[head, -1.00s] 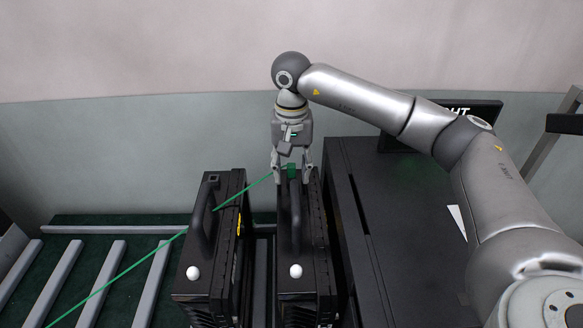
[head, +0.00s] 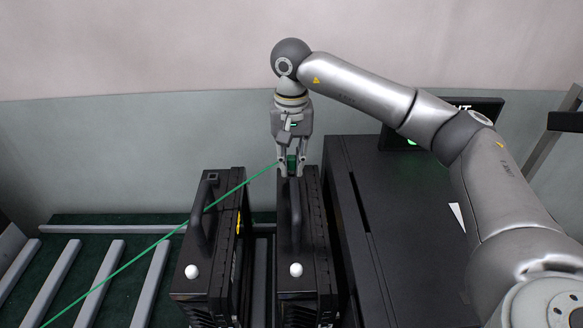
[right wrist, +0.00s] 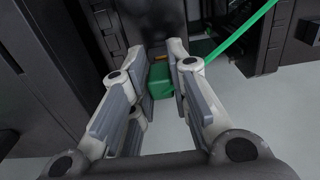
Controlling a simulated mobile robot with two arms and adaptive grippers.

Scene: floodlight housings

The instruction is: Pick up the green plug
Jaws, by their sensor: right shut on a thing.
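The green plug (head: 292,161) is between the fingers of my right gripper (head: 290,172), which is shut on it. A thin green cable (head: 160,241) runs from the plug down to the lower left. The plug is at the far end of the right black housing (head: 309,250), close to its top; I cannot tell whether it touches the housing. In the right wrist view, the green plug (right wrist: 160,80) shows between the finger pads, with the cable leaving to the upper right. My left gripper is not in view.
A second black housing (head: 226,240) with a handle, a white knob and a square socket (head: 213,177) stands to the left. The cable passes over it. A large black cabinet (head: 390,230) stands at the right. Grey rails (head: 101,279) lie on the left, and a wall is behind.

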